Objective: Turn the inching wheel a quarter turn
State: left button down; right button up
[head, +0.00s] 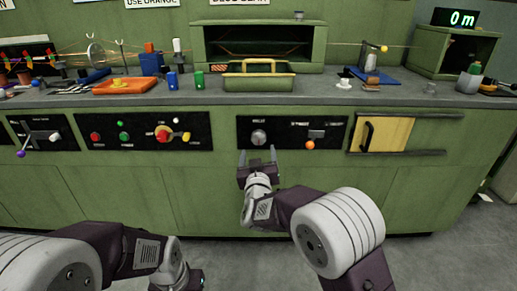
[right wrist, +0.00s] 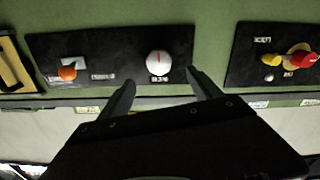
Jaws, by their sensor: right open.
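A round grey dial (head: 259,137) sits on a black panel on the green cabinet front; its small label is too blurred to read surely. In the right wrist view the dial (right wrist: 159,63) has a white face with a red line that looks about upright there. My right gripper (head: 258,154) is open and empty, just below and in front of the dial. In the wrist view its two fingers (right wrist: 161,82) stand apart, either side of the dial's line, not seen touching it. My left gripper (head: 188,279) is low at the bottom edge, its jaws unclear.
An orange-knobbed lever (head: 310,144) shares the black panel. A panel with a red and yellow knob (head: 163,132) is to the left, a drawer with a handle (head: 383,135) to the right. A tray and small parts crowd the counter (head: 320,95) above.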

aim_at(258, 138)
jog(key=w, duration=0.8)
jog(key=shift+w+d, duration=0.1)
jog(key=shift+w, duration=0.35)
jog(key=c, duration=1.4)
